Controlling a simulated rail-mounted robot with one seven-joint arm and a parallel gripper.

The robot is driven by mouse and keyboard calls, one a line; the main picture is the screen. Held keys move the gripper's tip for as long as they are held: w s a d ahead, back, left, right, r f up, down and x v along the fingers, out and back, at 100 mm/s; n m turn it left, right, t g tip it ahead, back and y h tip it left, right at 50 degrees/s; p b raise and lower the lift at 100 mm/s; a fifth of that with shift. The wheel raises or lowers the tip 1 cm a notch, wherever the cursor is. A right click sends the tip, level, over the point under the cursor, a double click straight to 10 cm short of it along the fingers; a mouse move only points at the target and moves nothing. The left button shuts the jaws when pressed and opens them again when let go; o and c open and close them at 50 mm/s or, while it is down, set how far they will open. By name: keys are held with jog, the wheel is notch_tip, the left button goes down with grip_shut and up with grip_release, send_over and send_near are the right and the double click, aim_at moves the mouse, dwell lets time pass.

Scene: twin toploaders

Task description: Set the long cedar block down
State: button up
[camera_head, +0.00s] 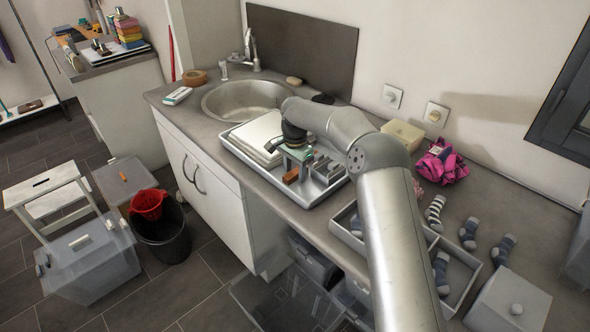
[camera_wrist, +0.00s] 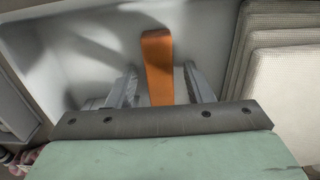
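The long cedar block (camera_head: 290,176) is an orange-brown bar inside the grey tray (camera_head: 311,204) on the counter. In the wrist view the block (camera_wrist: 158,66) runs lengthwise away from me, between the two fingers of my gripper (camera_wrist: 160,68). The fingers are apart, with a narrow gap on each side of the block. The block's near end is hidden behind the dark gripper bar. In the head view my gripper (camera_head: 301,166) is low over the tray, and the arm partly hides it.
A stack of pale cloths or pads (camera_head: 256,135) fills the tray's left part. A sink (camera_head: 245,100) is behind it. A divided bin (camera_head: 462,270) with socks, a pink cloth (camera_head: 442,163) and a yellowish box (camera_head: 403,134) are to the right.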

aim_at(295, 172)
jog(key=shift+r, duration=0.1)
notch_tip(295, 172, up, 12)
jog(key=s+d+r+n, duration=0.4)
jog(key=s+d+r, duration=0.15)
jog(key=s, duration=0.45)
jog(key=s+d+f+n, duration=0.1)
jog(key=s+d, duration=0.3)
jog(key=s, duration=0.7)
jog(key=s+d+f+n, duration=0.2)
jog(key=s+d, duration=0.3)
jog(key=s, duration=0.6)
jog(key=s+d+f+n, duration=0.1)
jog(key=s+d+f, duration=0.3)
jog(key=s, duration=0.7)
jog(key=shift+s+d+n+t+b, duration=0.3)
jog(key=shift+s+d+b, duration=0.05)
jog(key=shift+d+b, duration=0.1)
